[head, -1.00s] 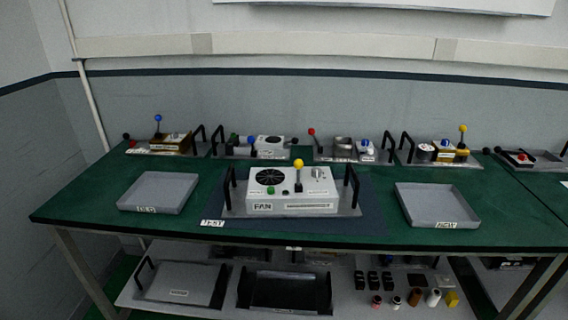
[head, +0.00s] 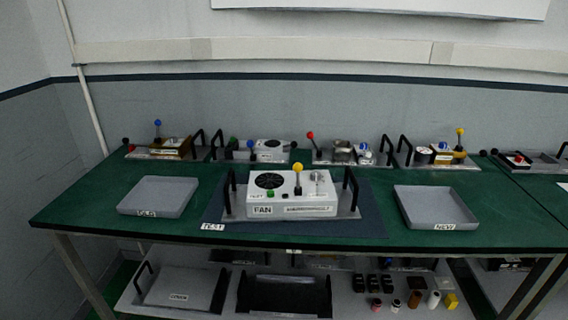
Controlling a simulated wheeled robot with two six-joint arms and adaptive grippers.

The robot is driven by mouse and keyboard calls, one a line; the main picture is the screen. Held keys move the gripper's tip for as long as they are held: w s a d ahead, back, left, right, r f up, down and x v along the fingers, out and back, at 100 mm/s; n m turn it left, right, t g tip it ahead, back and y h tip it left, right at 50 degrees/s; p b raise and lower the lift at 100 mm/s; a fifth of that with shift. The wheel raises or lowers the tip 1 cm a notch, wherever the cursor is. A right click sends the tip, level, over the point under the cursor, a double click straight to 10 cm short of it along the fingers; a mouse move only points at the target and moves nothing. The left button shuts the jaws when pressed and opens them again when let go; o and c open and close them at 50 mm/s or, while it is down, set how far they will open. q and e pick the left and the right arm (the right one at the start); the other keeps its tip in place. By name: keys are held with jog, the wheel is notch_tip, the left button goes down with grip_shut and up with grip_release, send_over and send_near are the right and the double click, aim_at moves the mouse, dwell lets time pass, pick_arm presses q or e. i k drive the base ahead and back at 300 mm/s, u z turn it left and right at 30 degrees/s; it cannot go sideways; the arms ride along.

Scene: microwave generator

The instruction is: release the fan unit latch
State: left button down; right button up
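The fan unit (head: 291,194) is a white box with a FAN label, standing on a metal plate with a black handle at each end. It sits on a dark mat in the middle of the green table. A round black fan grille (head: 268,181) is on its top left. A lever with a yellow ball (head: 298,167) stands upright near its top middle, with a small green knob (head: 270,195) to its left. A small metal fitting (head: 318,176) is on the top right. I cannot tell which part is the latch. Neither gripper is in view.
An empty grey tray (head: 158,196) lies left of the fan unit, and another grey tray (head: 436,207) lies right. Several other units with levers line the table's back edge. A lower shelf (head: 345,297) holds plates and small parts. The green table (head: 100,222) is otherwise clear.

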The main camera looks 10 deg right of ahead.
aim_at(297, 167)
jog(key=i, duration=0.6)
jog(key=z, duration=1.05)
